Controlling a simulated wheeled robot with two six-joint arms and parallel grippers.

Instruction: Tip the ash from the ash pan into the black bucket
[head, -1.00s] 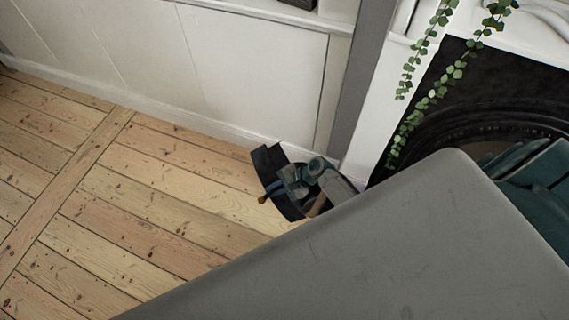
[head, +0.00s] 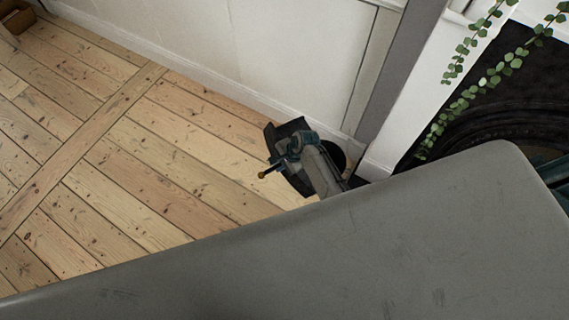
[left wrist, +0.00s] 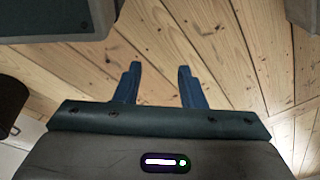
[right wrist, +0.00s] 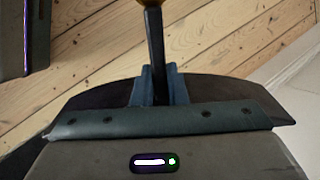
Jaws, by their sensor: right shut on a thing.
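My right gripper (head: 290,160) is shut on the dark handle of the ash pan (head: 291,128). The handle shows between its fingers in the right wrist view, ending in a brass knob. The black pan appears tilted; its inside and any ash are hidden. A dark round shape, apparently the black bucket (head: 337,153), stands on the floor by the wall corner, largely hidden by my right arm. I cannot tell whether pan and bucket touch. My left gripper (left wrist: 160,88) is open and empty above the floorboards, outside the head view.
A white panelled wall (head: 280,60) runs behind the pan. A dark fireplace (head: 490,120) with trailing ivy (head: 480,90) is at the right. A brown wooden box (head: 15,18) is at the top left. The floorboards (head: 130,190) to the left are clear.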

